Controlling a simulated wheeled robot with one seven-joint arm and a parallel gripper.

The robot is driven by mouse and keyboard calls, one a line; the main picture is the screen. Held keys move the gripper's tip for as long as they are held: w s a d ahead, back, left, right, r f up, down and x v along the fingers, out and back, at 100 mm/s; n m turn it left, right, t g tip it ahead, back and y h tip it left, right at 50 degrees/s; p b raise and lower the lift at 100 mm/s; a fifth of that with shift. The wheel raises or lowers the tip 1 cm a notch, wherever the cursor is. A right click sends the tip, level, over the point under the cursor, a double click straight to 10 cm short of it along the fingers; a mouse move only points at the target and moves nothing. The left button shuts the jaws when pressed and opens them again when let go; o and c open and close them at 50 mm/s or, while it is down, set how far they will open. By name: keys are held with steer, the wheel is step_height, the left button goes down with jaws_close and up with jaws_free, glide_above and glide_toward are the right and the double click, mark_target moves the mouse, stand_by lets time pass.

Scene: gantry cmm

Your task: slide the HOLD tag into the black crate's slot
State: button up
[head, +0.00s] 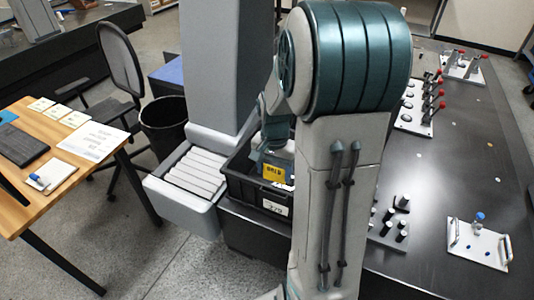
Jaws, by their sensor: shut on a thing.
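The black crate (236,188) stands near the picture's middle, at the near left end of the dark table, partly hidden by my arm. A white label (276,208) is on its near wall. The yellow HOLD tag (273,173) shows at the crate's near side, just above the white label. My gripper (276,157) is over the crate and shut on the tag's upper part. Its fingertips are small and partly hidden. I cannot tell whether the tag's lower edge is inside the slot or in front of it.
A grey bin of pale slats (182,205) adjoins the crate's left side. A grey column rises behind it. On the dark table (450,185) to the right are a plate with a blue knob (478,245), black-topped pegs (392,230) and red-knobbed clamps (425,110).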

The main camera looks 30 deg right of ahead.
mark_target(274, 181)
steer(key=shift+w+d+r, duration=0.1)
steer(key=shift+r, duration=0.35)
steer(key=shift+f+b, duration=0.8)
steer(key=shift+f, duration=0.3)
steer(key=shift+f, duration=0.15)
steer(key=shift+f+b, duration=0.9)
steer(key=shift+f+b, duration=0.45)
steer(key=shift+f, duration=0.05)
steer(key=shift+f, duration=0.2)
steer(key=shift+f+b, duration=0.1)
steer(key=shift+b, duration=0.2)
stand_by(0.3)
steer(key=shift+f+b, duration=0.35)
steer(key=shift+f, duration=0.1)
steer(key=shift+f, duration=0.25)
stand_by(0.3)
